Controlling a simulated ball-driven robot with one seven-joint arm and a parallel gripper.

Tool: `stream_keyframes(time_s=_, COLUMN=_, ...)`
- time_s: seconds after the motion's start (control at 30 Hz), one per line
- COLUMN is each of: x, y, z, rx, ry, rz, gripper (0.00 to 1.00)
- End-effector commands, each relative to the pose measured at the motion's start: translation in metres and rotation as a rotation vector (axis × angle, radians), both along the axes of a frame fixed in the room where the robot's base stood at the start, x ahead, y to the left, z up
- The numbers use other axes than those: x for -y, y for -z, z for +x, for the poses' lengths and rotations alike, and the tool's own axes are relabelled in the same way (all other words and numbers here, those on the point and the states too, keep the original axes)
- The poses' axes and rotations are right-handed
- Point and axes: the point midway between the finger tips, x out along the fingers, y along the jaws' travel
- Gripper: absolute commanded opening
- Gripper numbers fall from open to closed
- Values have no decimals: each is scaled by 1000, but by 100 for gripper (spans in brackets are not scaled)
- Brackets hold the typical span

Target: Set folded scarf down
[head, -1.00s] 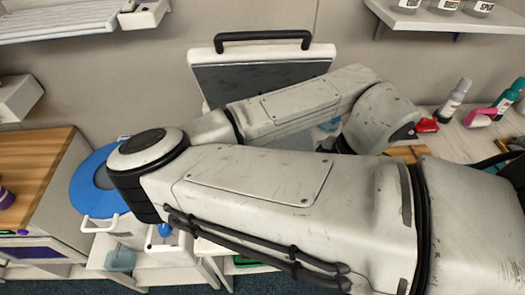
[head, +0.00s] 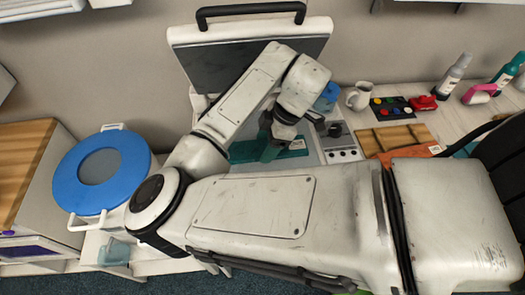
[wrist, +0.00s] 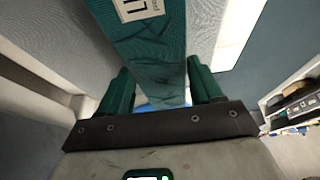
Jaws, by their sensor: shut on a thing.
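The folded scarf (head: 242,153) is dark teal with a small white label. In the head view it is over the grey top of a stove-like unit (head: 333,143) with a raised lid; I cannot tell whether it touches that top. My gripper (head: 270,137) reaches down to the scarf, partly hidden by my own wrist. In the wrist view the scarf (wrist: 150,60) runs up between the green fingers of my gripper (wrist: 162,84), which is shut on it. Its far end leaves the picture at the top.
Right of the unit are a white mug (head: 359,96), a paint set (head: 392,107), a red toy-like object (head: 424,103), a wooden tray (head: 395,138) and bottles (head: 454,76). A blue round-lidded container (head: 70,185) stands left. The raised lid (head: 235,65) closes off the back.

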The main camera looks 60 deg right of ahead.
Motion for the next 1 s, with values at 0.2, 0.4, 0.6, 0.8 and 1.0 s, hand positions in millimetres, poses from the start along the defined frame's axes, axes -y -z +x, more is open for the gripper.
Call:
stream_keyframes(time_s=0.2, x=4, y=13, z=11, rx=0, ry=1, rz=2, gripper=29)
stream_keyframes(time_s=0.4, x=5, y=39, z=14, rx=-1, ry=1, rz=1, gripper=29)
stream_keyframes(time_s=0.6, x=5, y=48, z=14, rx=0, ry=2, rz=0, gripper=29)
stream_keyframes(time_s=0.8, x=5, y=49, z=14, rx=0, ry=1, rz=-1, gripper=29)
stream_keyframes(time_s=1.0, x=5, y=50, z=14, rx=0, ry=1, rz=-1, gripper=78)
